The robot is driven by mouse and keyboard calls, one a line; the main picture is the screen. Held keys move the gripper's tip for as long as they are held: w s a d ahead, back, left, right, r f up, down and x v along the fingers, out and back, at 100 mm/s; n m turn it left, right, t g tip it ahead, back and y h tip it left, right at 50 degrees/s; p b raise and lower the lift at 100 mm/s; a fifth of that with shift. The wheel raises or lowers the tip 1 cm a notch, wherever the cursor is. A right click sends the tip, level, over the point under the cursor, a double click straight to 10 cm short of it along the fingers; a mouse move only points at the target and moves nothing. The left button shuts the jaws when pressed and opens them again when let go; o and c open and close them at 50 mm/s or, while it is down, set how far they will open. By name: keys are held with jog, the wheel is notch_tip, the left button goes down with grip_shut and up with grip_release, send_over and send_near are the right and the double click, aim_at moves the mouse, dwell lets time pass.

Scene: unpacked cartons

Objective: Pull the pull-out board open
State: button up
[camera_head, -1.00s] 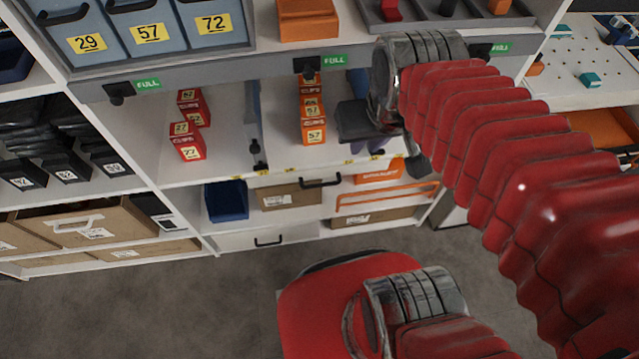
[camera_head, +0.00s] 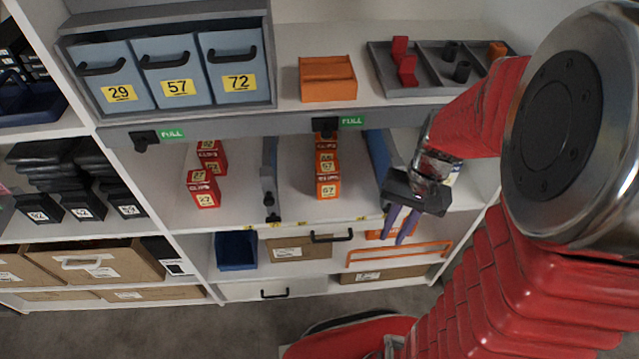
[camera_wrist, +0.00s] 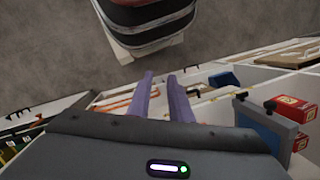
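A white shelf front (camera_head: 300,226) runs below the red and orange boxes, with a black bar handle (camera_head: 332,237) just under its edge. I take this handle as the pull-out board's, but cannot tell for sure; a white drawer front (camera_head: 240,292) with another black handle (camera_head: 274,294) sits lower. My gripper (camera_head: 396,240) is right of the upper handle, purple fingers pointing down, apart from it. In the wrist view my gripper (camera_wrist: 160,77) shows two separated fingers with nothing between them.
An orange rail (camera_head: 398,252) and brown cartons (camera_head: 298,248) lie below the shelf edge, close to my fingers. A blue bin (camera_head: 236,250) stands left. Red boxes (camera_head: 203,188), orange boxes (camera_head: 327,186) and grey-blue dividers (camera_head: 270,180) fill the shelf above. The grey floor (camera_head: 200,335) in front is clear.

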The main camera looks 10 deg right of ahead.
notch_tip(320, 180, down, 11)
jog(key=m+g+y, duration=0.1)
jog(key=m+y, duration=0.2)
jog(key=y, duration=0.2)
jog(key=m+t+y, duration=0.3)
jog(key=t+y, duration=0.4)
jog(key=t, duration=0.2)
send_near(337, 241)
jog(key=d, duration=0.1)
jog(key=shift+s+d+r, duration=0.15)
jog(key=shift+s+r, duration=0.2)
jog(key=shift+s, duration=0.05)
jog(key=x, duration=1.3)
jog(key=shift+w+a+f, duration=0.2)
jog(key=shift+a+f, duration=0.05)
jog(key=shift+f, duration=0.1)
jog(key=shift+c, duration=0.4)
